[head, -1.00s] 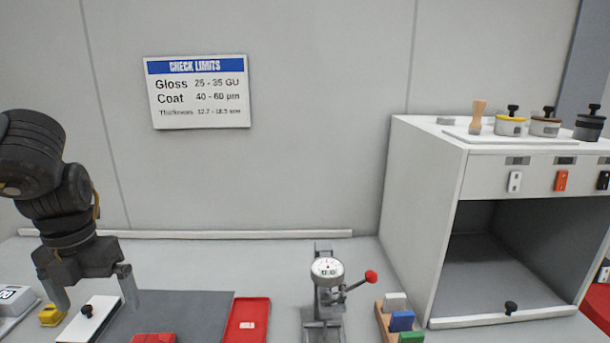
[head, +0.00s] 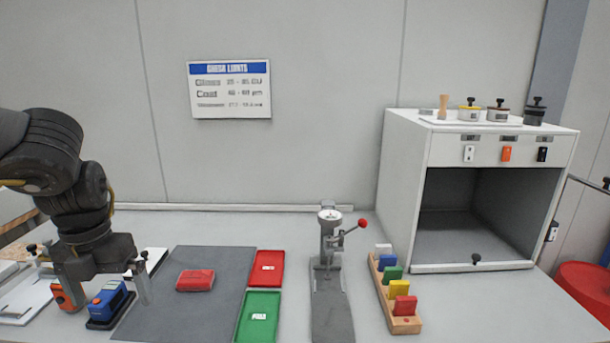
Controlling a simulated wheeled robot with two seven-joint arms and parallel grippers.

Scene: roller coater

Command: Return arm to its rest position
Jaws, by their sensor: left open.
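My left gripper (head: 104,287) shows at the left of the head view, pointing down with its two fingers apart. It is open, and I see nothing clamped between the fingers. A blue device (head: 108,300) on a dark base shows at the fingers, and an orange device (head: 66,294) is beside the left finger. I cannot tell whether the fingers touch either one. My left arm (head: 60,165) comes in from the left edge, bent above the bench. My right gripper is not in view.
A grey mat (head: 215,262) bears a red block (head: 195,280). Right of it are a red tray (head: 267,282), a green tray (head: 268,303), a dial gauge stand (head: 330,300) and a wooden rack (head: 408,325) of coloured blocks. A white open-fronted cabinet (head: 400,190) stands behind right.

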